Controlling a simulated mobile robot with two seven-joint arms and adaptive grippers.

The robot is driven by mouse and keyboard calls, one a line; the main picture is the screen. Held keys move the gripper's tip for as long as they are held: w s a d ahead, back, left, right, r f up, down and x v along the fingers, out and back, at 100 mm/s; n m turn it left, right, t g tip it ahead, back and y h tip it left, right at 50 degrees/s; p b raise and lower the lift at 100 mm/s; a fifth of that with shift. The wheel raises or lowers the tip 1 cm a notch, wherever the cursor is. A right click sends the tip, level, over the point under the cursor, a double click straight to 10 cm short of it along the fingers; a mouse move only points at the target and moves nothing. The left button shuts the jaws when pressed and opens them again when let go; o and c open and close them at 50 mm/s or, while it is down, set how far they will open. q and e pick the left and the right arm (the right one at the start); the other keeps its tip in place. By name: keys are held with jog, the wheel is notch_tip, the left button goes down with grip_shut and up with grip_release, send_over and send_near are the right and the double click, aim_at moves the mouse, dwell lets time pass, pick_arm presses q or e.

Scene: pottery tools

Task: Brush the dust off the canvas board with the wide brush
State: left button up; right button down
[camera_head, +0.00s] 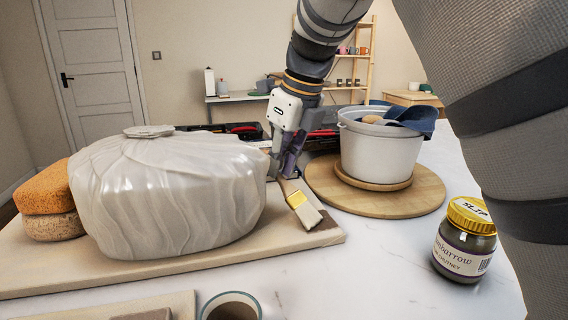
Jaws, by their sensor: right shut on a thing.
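The wide brush (299,205) has pale bristles, a yellow ferrule and a wooden handle. My right gripper (281,172) is shut on its handle, beyond the right side of the wrapped lump. The bristles point down and towards the front, over the right end of the canvas board (190,258); I cannot tell whether they touch it. The board is beige and lies flat. A darker brownish patch (326,222) shows at its right corner by the bristles. Much of the board is hidden under the lump. My left gripper is not in view.
A large plastic-wrapped lump (170,195) stands on the board, beside stacked sponges (46,190). At right are a white bucket (380,150) on a round wooden board (428,190) and a slip jar (465,240). A cup (231,306) is at the front. Marble is bare between them.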

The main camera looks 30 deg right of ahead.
jog(key=shift+w+a+f, duration=0.15)
jog(key=shift+w, duration=0.3)
jog(key=shift+w+a+f, duration=0.15)
jog(key=shift+w, duration=0.3)
jog(key=shift+w+a+r+b, duration=0.1)
jog(key=shift+w+a+b, duration=0.1)
jog(key=shift+w, duration=0.3)
jog(key=shift+w+a+r+b, duration=0.1)
jog(key=shift+w+b, duration=0.05)
jog(key=shift+w, duration=0.35)
jog(key=shift+w+a+f, duration=0.1)
jog(key=shift+w+f, duration=0.05)
jog(key=shift+w, duration=0.1)
jog(key=shift+w+a, duration=0.1)
jog(key=shift+w, duration=0.05)
jog(key=shift+a, duration=0.15)
jog(key=shift+a+p, duration=0.3)
jog(key=shift+p, duration=0.25)
jog(key=shift+r, duration=1.65)
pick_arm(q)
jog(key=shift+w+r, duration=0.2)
pick_arm(e)
notch_tip(320, 180, up, 5)
send_over(263, 154)
jog(key=a, duration=0.2)
jog(key=shift+d+f, duration=0.1)
jog(key=shift+f, duration=0.1)
jog(key=shift+w+d+f, duration=0.1)
jog(key=shift+f, duration=0.1)
